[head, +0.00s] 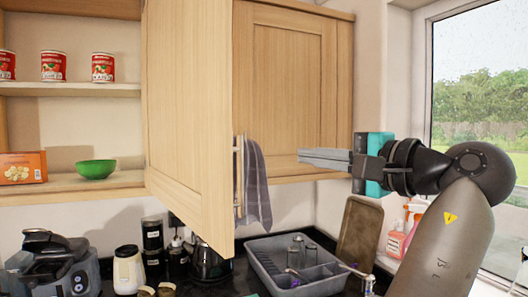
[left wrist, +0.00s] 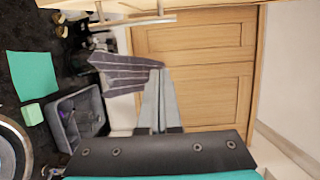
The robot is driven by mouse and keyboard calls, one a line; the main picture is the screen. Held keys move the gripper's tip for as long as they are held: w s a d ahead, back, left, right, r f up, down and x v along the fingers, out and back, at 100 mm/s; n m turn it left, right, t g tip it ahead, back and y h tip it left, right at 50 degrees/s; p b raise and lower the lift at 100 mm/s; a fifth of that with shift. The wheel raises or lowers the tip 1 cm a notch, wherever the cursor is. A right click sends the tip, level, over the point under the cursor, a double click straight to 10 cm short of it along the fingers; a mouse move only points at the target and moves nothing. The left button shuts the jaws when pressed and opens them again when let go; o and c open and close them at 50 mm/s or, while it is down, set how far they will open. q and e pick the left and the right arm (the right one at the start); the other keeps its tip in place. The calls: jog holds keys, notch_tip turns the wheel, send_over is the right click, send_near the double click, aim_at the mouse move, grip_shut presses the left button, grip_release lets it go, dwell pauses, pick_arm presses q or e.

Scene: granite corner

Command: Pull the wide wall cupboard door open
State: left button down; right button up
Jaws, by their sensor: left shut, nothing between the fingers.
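A light wooden wall cupboard door (head: 188,110) stands swung well out in the head view, its free edge towards me. Its bar handle (head: 238,178) shows past that edge, and also in the left wrist view (left wrist: 115,22). A grey striped towel (head: 257,185) hangs at the handle; it also shows in the left wrist view (left wrist: 125,72). My left gripper (head: 303,157) is shut and empty, to the right of the handle and towel and apart from them in the head view. Its closed fingers show in the left wrist view (left wrist: 160,100). My right gripper is not in view.
The open cupboard holds red cans (head: 53,66), a box (head: 23,168) and a green bowl (head: 96,169). A closed cupboard door (head: 285,85) is behind my gripper. Below are a grey dish rack (head: 265,262), a kettle (head: 210,262) and a leaning board (head: 358,232). A window is at right.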

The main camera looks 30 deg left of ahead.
pick_arm(q)
jog(key=a+p, duration=0.1)
jog(key=a, duration=0.8)
jog(key=shift+s+a+p, duration=0.15)
jog(key=shift+a+p, duration=0.05)
jog(key=shift+p, duration=0.2)
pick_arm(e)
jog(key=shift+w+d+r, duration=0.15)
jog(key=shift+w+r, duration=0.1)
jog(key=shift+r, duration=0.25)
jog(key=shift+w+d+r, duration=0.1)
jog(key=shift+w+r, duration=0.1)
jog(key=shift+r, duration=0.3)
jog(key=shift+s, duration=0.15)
